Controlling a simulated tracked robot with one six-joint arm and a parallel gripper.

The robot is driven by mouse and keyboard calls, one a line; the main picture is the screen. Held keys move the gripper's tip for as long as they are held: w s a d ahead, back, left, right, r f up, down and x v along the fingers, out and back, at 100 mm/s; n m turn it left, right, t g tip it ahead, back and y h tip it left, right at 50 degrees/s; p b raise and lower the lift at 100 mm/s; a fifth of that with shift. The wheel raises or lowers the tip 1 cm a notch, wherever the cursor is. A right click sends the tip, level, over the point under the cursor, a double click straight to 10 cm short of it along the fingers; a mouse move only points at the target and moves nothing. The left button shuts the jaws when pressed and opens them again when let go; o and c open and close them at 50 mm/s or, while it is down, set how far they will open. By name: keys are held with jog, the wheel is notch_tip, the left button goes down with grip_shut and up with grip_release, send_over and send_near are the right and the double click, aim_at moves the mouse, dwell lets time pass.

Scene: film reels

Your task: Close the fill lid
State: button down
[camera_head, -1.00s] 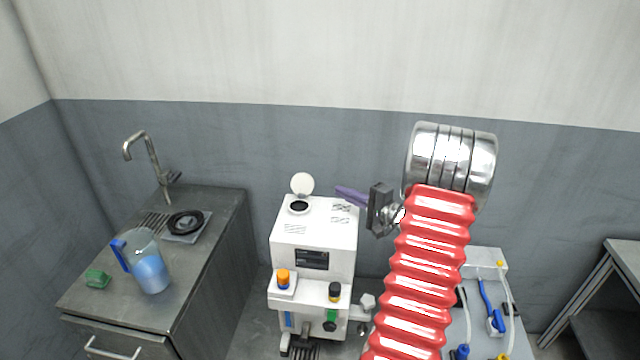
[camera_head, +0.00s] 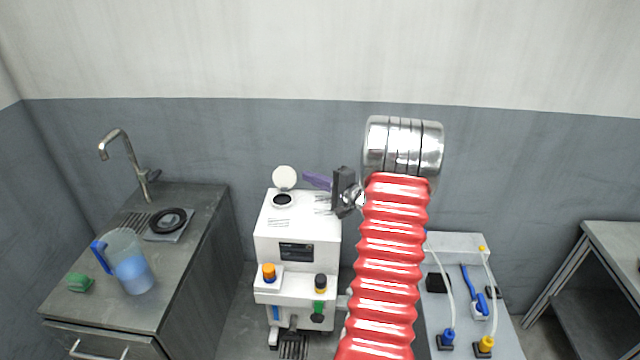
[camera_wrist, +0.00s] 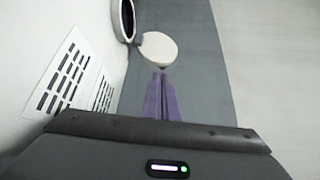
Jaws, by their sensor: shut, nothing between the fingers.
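The fill lid (camera_head: 285,178) is a round cream disc standing open at the back of the fill opening (camera_head: 282,200) on top of the white machine (camera_head: 298,228). In the wrist view the lid (camera_wrist: 157,49) stands beside the dark opening (camera_wrist: 123,18). My gripper (camera_head: 308,180) has purple fingers, shut and empty. It is above the machine's top, to the right of the lid, with its tips pointing left toward it. In the wrist view the fingertips (camera_wrist: 160,76) appear just below the lid; I cannot tell whether they touch it.
A steel sink counter (camera_head: 205,215) with a blue-handled jug (camera_head: 130,265), a black coil (camera_head: 168,220) and a green sponge (camera_head: 79,283) stands at left.

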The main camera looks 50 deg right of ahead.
aim_at(285, 176)
jog(key=shift+w+f, duration=0.15)
jog(key=shift+w, duration=1.5)
